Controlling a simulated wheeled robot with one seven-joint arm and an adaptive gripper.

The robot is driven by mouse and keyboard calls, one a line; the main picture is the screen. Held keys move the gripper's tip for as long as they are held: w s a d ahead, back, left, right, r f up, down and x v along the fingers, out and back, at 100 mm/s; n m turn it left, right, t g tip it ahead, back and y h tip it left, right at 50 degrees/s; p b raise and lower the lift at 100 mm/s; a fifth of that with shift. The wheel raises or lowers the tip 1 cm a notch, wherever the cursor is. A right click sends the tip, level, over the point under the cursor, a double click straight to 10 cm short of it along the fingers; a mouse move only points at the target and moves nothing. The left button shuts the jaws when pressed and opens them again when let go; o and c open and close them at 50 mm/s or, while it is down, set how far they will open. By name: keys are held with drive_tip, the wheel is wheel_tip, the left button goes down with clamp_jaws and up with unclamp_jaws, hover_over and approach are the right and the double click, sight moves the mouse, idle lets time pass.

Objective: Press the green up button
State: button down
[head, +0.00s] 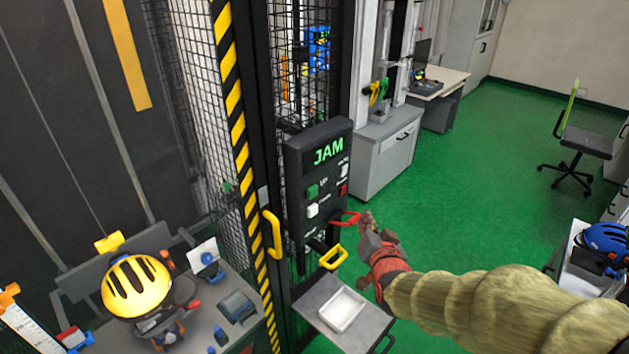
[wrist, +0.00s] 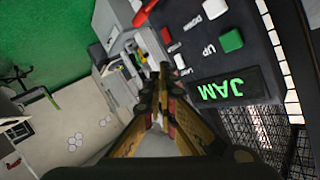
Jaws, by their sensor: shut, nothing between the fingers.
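The dark control panel (head: 302,171) stands upright on the mesh tower's frame, with "JAM" in green on its display (head: 329,151). The green up button (head: 312,191) is at the panel's left, beside the label "UP". In the wrist view the panel appears rotated, and the green button (wrist: 231,40) lies right of my fingers, clear of them. My gripper (head: 367,218) is shut and empty, to the right of the panel's lower part. Its fingertips meet in the wrist view (wrist: 163,72), apart from the green button.
A white button (head: 312,211) sits below the green one; a red button (head: 343,189) is to its right. Red (head: 345,218) and yellow (head: 333,257) handles stick out below. A shelf with a white tray (head: 343,309) is underneath. Green floor (head: 450,200) is open to the right.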

sight(312, 192)
drive_tip(key=shift+w+a+r+m+t+p, duration=0.15)
drive_tip(key=shift+w+a+m+t+p, duration=0.2)
drive_tip(key=shift+a+t+p, duration=0.4)
drive_tip(key=shift+w+a+r+m+t+p, duration=0.2)
drive_tip(key=shift+a+m+t+p, duration=0.1)
drive_tip(key=shift+a+t+p, duration=0.45)
drive_tip(key=shift+w+a+r+m+t+p, duration=0.1)
drive_tip(key=shift+w+a+m+t+p, duration=0.25)
drive_tip(key=shift+a+t+p, duration=0.45)
drive_tip(key=shift+d, duration=0.2)
drive_tip(key=w+a, duration=0.5)
drive_tip(key=a, duration=0.2)
drive_tip(key=shift+w, duration=0.15)
drive_tip(key=shift+w+b, duration=0.1)
drive_tip(key=shift+b, duration=0.3)
drive_tip(key=shift+w+a+b, duration=0.15)
drive_tip(key=shift+a+b, duration=0.1)
drive_tip(key=shift+b, duration=0.1)
